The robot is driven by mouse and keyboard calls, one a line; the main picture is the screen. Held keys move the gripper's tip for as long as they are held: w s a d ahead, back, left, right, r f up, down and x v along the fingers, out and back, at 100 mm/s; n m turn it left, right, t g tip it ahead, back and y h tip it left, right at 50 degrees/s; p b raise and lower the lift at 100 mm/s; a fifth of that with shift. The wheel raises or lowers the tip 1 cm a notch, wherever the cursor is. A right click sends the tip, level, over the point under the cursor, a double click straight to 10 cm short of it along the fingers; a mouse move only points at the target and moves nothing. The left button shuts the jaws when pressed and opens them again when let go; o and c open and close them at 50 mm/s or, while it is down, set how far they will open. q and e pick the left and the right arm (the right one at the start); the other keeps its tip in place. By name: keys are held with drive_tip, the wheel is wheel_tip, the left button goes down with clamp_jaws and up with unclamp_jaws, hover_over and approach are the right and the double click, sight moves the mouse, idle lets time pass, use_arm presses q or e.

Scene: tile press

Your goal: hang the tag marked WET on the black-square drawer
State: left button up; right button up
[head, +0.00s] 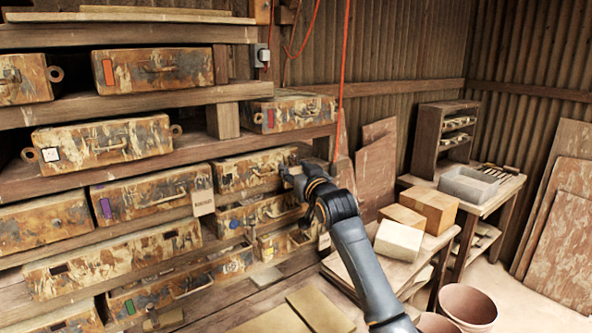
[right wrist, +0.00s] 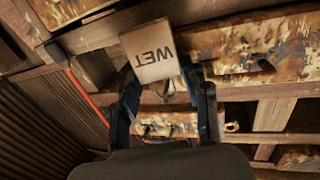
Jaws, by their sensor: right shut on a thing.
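My right gripper (head: 294,172) is in front of the drawer stack at the right end of a shelf. In the right wrist view its fingers (right wrist: 168,82) are shut on a pale tag (right wrist: 153,52) with WET in dark letters, upside down in that picture. The tag is hard to make out in the head view. A rusty drawer (head: 255,168) with a small dark mark near its left end is just left of the gripper; the mark's exact shape is too small to tell. The tag appears apart from its handle. My left gripper is out of view.
Other rusty drawers carry coloured marks, such as red (head: 108,72) and purple (head: 105,207). Another pale tag (head: 203,202) hangs between drawers. A red cord (head: 342,80) hangs near my right gripper. Boxes (head: 430,209) stand on a bench to the right.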

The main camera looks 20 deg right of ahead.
drive_tip(key=o, duration=0.9)
drive_tip(key=shift+a+f, duration=0.1)
drive_tip(key=shift+f, duration=0.1)
drive_tip(key=shift+o, duration=0.6)
drive_tip(key=shift+w, duration=0.25)
